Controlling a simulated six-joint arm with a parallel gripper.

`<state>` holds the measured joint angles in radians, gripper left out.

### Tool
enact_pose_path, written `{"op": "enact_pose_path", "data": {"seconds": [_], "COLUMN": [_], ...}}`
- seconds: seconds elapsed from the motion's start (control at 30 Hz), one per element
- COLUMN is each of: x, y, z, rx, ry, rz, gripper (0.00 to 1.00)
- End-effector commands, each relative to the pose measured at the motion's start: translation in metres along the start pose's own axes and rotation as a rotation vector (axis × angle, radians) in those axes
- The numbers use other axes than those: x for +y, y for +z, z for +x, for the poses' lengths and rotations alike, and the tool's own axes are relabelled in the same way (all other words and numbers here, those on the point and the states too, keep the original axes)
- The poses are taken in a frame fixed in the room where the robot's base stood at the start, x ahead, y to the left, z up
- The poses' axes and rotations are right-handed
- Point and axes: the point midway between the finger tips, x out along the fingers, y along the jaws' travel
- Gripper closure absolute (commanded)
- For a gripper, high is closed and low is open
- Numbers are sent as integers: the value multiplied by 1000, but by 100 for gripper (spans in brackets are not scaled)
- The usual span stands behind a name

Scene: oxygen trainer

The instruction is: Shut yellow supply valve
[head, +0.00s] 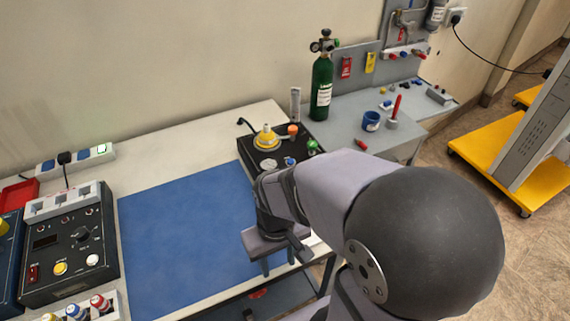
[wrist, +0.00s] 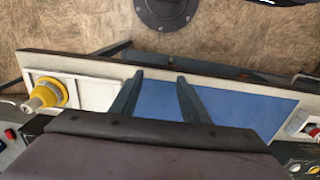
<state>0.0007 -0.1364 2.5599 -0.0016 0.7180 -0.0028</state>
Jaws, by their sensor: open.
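The yellow valve (head: 266,139) is a round yellow collar with a pale upright top. It sits on the black trainer panel (head: 246,153) at the back of the bench. A yellow round fitting with a pale stem, which looks like the same valve (wrist: 47,93), shows at the left edge of the wrist view. My gripper (head: 279,266) is over the bench's front edge, nearer the camera than the valve and apart from it. Its two fingers (wrist: 160,82) are spread with nothing between them. The valve's setting cannot be told.
A blue mat (head: 180,220) lies bare on the bench. A green cylinder (head: 321,88) stands behind the panel, and an orange-topped fitting (head: 293,129) is right of the valve. A black control box (head: 70,255) is at the left. A blue cup (head: 371,121) stands on the grey side bench.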

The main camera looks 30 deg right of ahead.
Motion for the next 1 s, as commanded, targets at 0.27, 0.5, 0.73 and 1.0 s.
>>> {"op": "enact_pose_path", "data": {"seconds": [0.27,0.5,0.73,1.0], "x": [15,46,85,105], "y": [16,-41,-138,-219], "z": [-5,-19,-46,-113], "rx": [-90,-104,-30,72], "ry": [-4,-10,-6,29], "rz": [74,175,115,-315], "gripper": [56,56,56,56]}}
